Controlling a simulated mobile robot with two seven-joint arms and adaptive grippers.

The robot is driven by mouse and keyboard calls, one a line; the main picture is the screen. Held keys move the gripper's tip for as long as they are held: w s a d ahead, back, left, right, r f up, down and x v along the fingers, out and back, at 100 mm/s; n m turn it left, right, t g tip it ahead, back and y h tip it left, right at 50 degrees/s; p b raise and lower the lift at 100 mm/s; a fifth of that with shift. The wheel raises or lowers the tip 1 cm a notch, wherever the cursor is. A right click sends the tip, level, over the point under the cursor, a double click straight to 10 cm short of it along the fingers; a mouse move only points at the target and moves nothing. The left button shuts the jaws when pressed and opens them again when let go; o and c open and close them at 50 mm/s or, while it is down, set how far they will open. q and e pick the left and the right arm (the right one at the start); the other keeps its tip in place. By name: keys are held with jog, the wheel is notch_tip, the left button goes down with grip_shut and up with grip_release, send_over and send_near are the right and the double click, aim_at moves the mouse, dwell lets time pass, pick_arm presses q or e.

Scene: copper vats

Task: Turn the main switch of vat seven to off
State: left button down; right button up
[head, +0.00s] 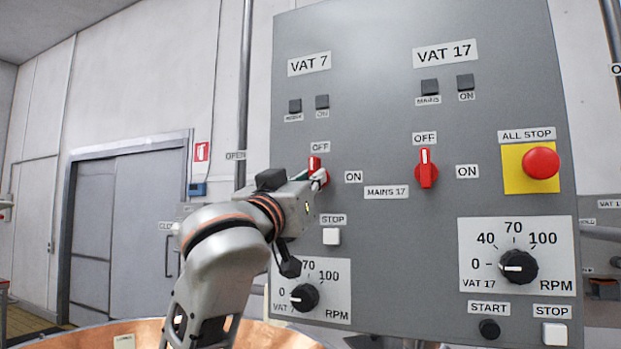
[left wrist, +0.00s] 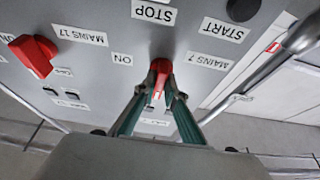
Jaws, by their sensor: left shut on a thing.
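The red main switch of vat 7 (head: 315,164) is on the grey panel below the VAT 7 plate, partly hidden by my left gripper (head: 318,181). Its visible top points up toward the OFF label (head: 320,146); the ON label (head: 354,176) is to its right. In the upside-down left wrist view, the red switch (left wrist: 161,67) sits between the two fingertips of my left gripper (left wrist: 161,88), which is shut on it. Its white-marked end points down the picture, away from STOP. My right gripper is not in view.
The similar red vat 17 switch (head: 427,174) points up to its own OFF label. The red all-stop button (head: 541,163) on yellow is further right. The vat 7 white stop button (head: 331,236) and RPM knob (head: 304,297) are below my gripper. A copper rim (head: 268,335) is at the bottom.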

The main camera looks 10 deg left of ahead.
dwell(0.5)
pick_arm(q)
jog(key=c, duration=2.1)
grip_release()
jog(key=shift+s, duration=0.1)
jog(key=v, duration=1.2)
jog(key=shift+f, duration=0.1)
